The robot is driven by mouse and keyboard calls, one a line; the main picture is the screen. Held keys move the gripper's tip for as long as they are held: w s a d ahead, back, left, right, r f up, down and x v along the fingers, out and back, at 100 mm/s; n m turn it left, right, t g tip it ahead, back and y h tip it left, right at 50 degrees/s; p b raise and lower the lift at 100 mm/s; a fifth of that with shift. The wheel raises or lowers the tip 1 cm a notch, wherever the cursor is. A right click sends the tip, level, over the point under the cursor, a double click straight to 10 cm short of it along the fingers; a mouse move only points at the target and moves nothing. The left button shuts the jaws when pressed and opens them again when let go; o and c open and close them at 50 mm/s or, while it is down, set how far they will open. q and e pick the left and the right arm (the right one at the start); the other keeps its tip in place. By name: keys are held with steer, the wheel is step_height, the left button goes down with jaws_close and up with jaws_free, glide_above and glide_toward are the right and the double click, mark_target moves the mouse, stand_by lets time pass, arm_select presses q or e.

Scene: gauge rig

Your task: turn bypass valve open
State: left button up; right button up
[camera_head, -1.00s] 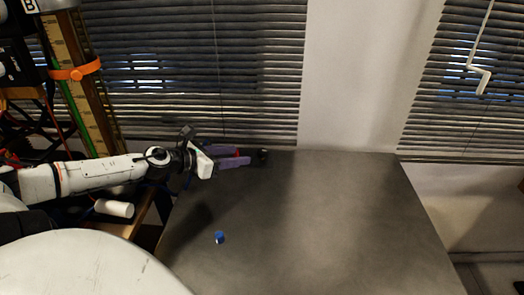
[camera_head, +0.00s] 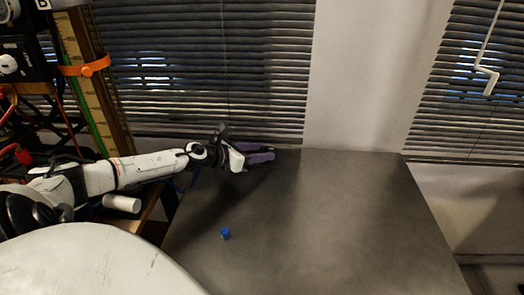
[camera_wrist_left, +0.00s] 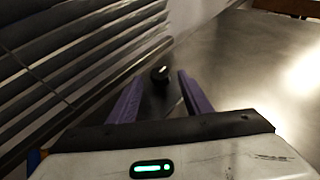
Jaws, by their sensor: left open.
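A small round black knob with a white mark (camera_wrist_left: 160,73) shows in the left wrist view, and it looks like the bypass valve. My left gripper (camera_wrist_left: 158,84) has its two purple fingers spread apart. The knob lies in line with the gap between the fingertips; I cannot tell whether it is between them or just beyond. Neither finger visibly touches it. In the head view my left gripper (camera_head: 268,153) is at the table's back edge, under the blinds, and I cannot make out the knob there. My right gripper is not in view.
The dark grey table (camera_head: 330,220) is mostly bare. A small blue object (camera_head: 225,234) stands on its front left. Window blinds (camera_head: 210,70) rise behind the back edge. A cluttered rack (camera_head: 85,85) stands at the left, with a white cylinder (camera_head: 122,203) near it.

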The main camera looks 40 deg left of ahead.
arm_select(q)
steer(key=shift+w+f, duration=0.15)
steer(key=shift+w, duration=0.35)
steer(key=shift+d, duration=0.1)
steer(key=c, duration=1.1)
steer(key=shift+o, duration=0.2)
